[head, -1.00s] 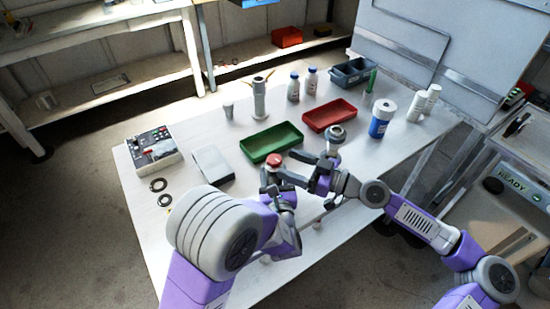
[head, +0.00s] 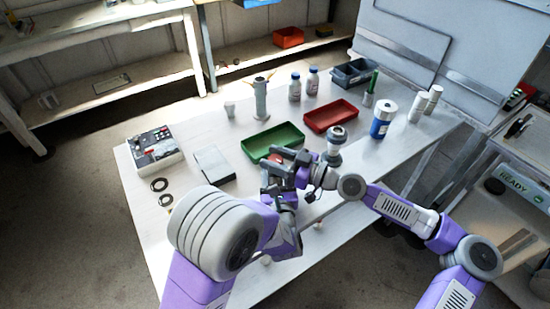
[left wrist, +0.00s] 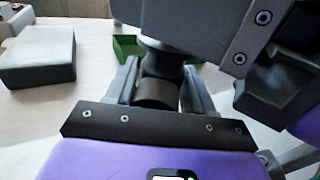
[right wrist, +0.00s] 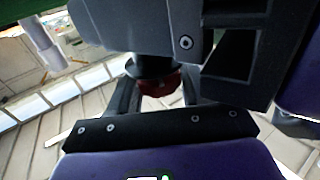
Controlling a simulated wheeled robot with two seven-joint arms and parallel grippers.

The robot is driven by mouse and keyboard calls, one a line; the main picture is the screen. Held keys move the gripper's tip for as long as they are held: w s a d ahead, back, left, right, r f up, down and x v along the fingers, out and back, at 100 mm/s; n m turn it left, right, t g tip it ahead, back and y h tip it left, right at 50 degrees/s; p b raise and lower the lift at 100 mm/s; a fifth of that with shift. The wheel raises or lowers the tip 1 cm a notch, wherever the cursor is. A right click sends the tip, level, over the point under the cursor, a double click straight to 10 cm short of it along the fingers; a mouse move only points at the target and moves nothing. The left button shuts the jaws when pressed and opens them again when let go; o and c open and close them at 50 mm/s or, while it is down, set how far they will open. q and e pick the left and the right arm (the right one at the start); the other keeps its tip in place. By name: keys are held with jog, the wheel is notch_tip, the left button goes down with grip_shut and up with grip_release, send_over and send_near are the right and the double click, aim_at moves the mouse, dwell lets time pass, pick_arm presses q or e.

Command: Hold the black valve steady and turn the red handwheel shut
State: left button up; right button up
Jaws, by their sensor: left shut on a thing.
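The black valve (left wrist: 158,92) stands between the fingers of my left gripper (left wrist: 160,100) in the left wrist view. That gripper is shut on it, and the grip is mostly hidden in the head view. The red handwheel (right wrist: 160,84) shows between the spread fingers of my right gripper (right wrist: 165,98) in the right wrist view. In the head view the right gripper (head: 284,161) covers most of the handwheel, directly above the left gripper (head: 275,185). The right fingers look open around the wheel; contact is not clear.
A green tray (head: 250,148) lies just behind the grippers, with a red tray (head: 312,123) further right. A metal fitting (head: 335,143) stands close to the right gripper. A grey box (head: 214,165) and two black rings (head: 160,185) are to the left.

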jog(key=shift+c, duration=0.8)
jog(key=shift+t, duration=0.3)
jog(key=shift+a+m+t+h, duration=0.1)
jog(key=shift+m+t+h, duration=0.3)
jog(key=shift+m, duration=0.1)
jog(key=shift+m+t+h, duration=0.3)
jog(key=shift+t, duration=0.1)
jog(key=o, duration=1)
jog(key=v, duration=1.2)
